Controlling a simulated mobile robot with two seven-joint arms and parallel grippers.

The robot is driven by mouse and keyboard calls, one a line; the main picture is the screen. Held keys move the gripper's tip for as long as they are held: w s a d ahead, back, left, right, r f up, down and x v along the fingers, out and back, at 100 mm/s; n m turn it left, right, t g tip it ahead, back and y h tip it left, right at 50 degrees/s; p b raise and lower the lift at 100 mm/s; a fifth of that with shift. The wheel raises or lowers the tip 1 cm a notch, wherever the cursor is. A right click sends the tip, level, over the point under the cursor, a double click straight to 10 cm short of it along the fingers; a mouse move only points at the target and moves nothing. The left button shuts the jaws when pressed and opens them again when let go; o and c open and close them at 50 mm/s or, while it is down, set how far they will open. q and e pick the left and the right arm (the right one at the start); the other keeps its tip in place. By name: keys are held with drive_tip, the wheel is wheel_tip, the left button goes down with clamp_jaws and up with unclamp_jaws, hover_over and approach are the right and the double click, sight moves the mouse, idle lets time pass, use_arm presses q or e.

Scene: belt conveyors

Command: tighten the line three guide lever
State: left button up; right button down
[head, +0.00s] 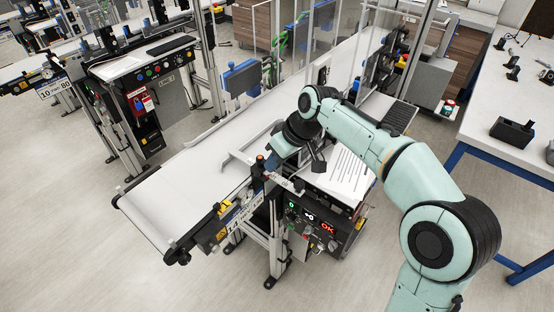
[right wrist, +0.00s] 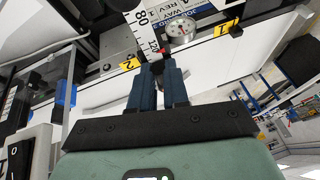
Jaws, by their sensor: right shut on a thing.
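My right gripper (head: 268,168) is at the near side rail of the front conveyor (head: 190,185), above the control box. In the right wrist view its two blue fingers (right wrist: 158,72) are closed together around a small dark lever (right wrist: 158,57) with a red spot, beside the printed scale. Most of the lever is hidden by the fingers, and its angle cannot be told. A pale guide rail (head: 238,158) lies across the belt just left of the gripper. My left gripper is out of view.
The control box (head: 318,228) with lit displays, one reading OK, stands below the gripper. A scale plate (head: 243,214) is on the conveyor's near side. Another conveyor panel (head: 150,90) stands at the left, and a white table (head: 500,100) at the right. The belt is bare.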

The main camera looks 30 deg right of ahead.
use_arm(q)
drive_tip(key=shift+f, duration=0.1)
use_arm(e)
drive_tip(key=w+a+m+h, duration=0.2)
drive_tip(key=a+m+h, duration=0.4)
drive_tip(key=m, duration=1.1)
drive_tip(key=shift+w+a+m+h, duration=0.2)
drive_tip(key=shift+a+m+h, duration=0.15)
drive_tip(key=shift+h, duration=0.15)
drive_tip(key=c, duration=1.1)
unclamp_jaws()
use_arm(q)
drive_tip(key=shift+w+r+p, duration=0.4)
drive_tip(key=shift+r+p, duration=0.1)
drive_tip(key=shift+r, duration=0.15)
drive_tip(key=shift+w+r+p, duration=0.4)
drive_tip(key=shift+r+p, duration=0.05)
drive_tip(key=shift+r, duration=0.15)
use_arm(e)
drive_tip(key=v, duration=1.3)
drive_tip(key=shift+w+r, duration=0.2)
drive_tip(key=shift+r, duration=0.05)
